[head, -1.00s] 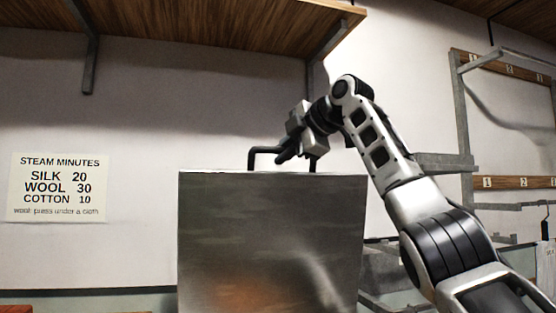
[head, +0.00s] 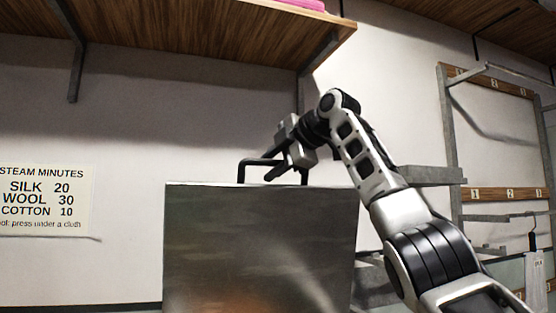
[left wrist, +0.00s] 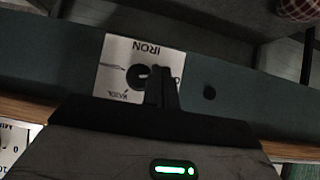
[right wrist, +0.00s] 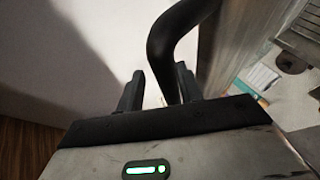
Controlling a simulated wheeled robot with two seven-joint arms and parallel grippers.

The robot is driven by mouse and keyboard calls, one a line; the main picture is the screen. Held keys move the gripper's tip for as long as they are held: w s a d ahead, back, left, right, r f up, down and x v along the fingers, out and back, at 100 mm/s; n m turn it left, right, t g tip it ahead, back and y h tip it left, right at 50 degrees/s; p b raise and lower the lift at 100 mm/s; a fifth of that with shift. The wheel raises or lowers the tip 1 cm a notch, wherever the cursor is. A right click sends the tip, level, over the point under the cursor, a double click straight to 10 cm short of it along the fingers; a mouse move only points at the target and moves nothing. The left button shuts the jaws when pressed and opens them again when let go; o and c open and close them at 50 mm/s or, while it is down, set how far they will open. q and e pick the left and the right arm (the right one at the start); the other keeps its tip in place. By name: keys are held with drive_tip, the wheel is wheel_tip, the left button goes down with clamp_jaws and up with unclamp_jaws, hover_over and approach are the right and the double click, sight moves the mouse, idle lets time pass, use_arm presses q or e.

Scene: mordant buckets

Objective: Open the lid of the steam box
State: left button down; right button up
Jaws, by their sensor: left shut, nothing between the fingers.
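In the head view a broad metal panel of the steam box (head: 250,235) faces me; it looks like the lid standing upright. A black bar handle (head: 262,161) sits at its top edge. My right gripper (head: 272,176) is at this handle. In the right wrist view the handle (right wrist: 170,45) runs down between the fingers of my right gripper (right wrist: 158,95), close to the right finger, with a gap on the left. My left gripper (left wrist: 161,88) is shut and empty, in front of a plate marked IRON (left wrist: 118,62) with a dark knob; the head view does not show it.
A wooden shelf (head: 190,35) hangs above the panel. A steam-minutes sign (head: 45,200) is on the wall at left. Numbered racks (head: 505,194) stand at right, with a hanging tag (head: 536,275). Small items lie on a surface (right wrist: 285,110) beyond the panel.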

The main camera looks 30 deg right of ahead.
drive_tip(key=b+v, duration=0.2)
drive_tip(key=v, duration=1.4)
drive_tip(key=shift+r, duration=0.15)
drive_tip(key=shift+w, duration=0.1)
